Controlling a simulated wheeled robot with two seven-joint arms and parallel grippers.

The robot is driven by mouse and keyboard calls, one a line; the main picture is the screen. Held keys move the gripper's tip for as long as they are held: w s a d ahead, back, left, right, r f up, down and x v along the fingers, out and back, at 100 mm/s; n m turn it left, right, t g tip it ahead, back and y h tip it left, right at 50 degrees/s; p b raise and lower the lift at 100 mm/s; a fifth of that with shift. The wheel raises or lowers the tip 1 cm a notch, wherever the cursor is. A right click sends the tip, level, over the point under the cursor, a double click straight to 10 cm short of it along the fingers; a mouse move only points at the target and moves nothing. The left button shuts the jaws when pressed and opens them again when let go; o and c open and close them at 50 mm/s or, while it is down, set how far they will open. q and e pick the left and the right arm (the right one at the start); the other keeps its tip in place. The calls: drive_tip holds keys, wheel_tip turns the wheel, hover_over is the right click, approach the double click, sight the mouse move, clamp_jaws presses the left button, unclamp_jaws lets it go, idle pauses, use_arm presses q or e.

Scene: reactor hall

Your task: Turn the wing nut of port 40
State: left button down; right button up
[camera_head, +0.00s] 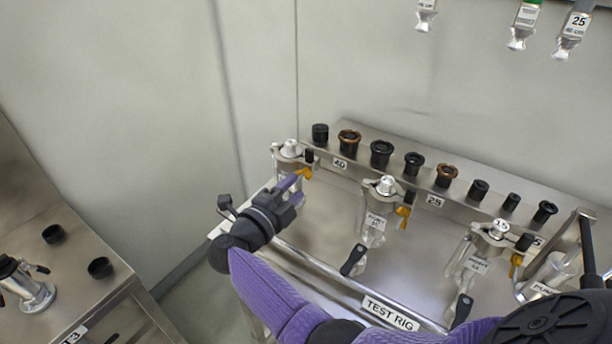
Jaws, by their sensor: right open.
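Port 40, with its silver clamp (289,153), is at the left end of the steel test rig, beside the "40" label (340,164). Its yellow wing nut (306,173) sits just right of and below the clamp. My right gripper (296,184) is open, with its fingers close to this wing nut. I cannot tell whether they touch it or are around it. The gripper hides much of what hangs below port 40. My left gripper is not in view.
Port 25 (382,187) and port 15 (496,231) have similar clamps and yellow nuts to the right. Several black caps (382,153) line the rear ledge. A front rail (325,268) crosses the test rig. Vials (520,26) hang above. Another steel bench (75,280) stands left.

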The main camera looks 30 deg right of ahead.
drive_tip(key=shift+x, duration=1.95)
clamp_jaws()
